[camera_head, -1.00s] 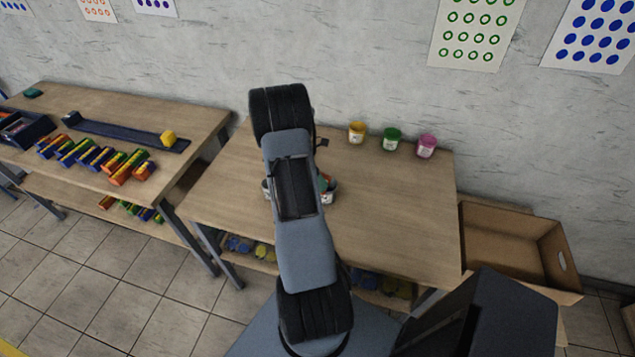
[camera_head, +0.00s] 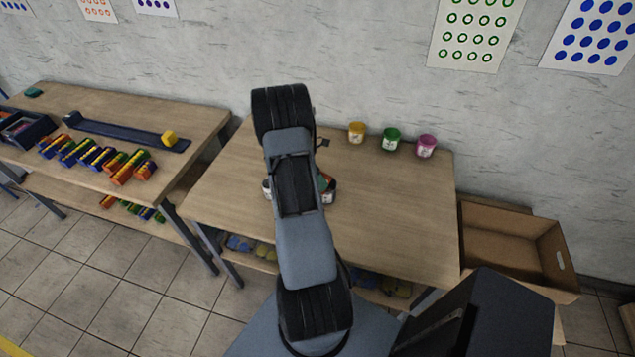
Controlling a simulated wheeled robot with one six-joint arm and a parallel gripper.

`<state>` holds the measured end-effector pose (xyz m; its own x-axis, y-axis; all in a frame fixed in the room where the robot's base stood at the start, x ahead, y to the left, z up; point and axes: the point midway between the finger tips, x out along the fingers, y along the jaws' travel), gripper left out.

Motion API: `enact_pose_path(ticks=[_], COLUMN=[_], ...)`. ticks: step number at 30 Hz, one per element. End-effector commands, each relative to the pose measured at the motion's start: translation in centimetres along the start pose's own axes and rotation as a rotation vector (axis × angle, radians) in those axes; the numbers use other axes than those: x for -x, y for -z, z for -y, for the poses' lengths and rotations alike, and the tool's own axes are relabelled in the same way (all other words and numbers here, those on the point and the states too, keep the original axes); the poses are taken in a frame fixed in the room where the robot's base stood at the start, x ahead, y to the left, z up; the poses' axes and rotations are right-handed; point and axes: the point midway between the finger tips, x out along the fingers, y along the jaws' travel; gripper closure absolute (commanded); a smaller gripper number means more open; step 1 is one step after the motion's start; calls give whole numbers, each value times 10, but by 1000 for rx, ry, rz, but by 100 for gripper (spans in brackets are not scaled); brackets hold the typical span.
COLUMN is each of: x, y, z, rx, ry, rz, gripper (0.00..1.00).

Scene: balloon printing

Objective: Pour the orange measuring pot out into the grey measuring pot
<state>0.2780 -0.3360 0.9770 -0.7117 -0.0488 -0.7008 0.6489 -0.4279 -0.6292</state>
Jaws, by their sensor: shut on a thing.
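My arm stands over the middle of the right-hand table (camera_head: 390,215) and hides my gripper and most of what is under it. Beside the arm, on its right, part of a pot (camera_head: 329,194) shows, with a reddish and greenish patch at its top. A sliver of another pale-sided pot (camera_head: 267,189) shows at the arm's left edge. I cannot tell which of these is the orange or the grey measuring pot, nor whether one is tilted. What my gripper holds is hidden.
A yellow pot (camera_head: 356,132), a green pot (camera_head: 391,139) and a pink pot (camera_head: 426,146) stand at the table's back edge. An open cardboard box (camera_head: 510,250) is at the right. The left table (camera_head: 185,120) holds coloured blocks. The table's right half is clear.

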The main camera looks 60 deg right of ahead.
Motion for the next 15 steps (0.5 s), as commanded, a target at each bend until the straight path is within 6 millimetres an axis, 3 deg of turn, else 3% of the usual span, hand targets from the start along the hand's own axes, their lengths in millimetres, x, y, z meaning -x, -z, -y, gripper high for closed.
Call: enact_pose_path(ticks=[15], x=[0], y=[-1], z=[0], rx=[21], ry=[10], rz=[-18], gripper=[67])
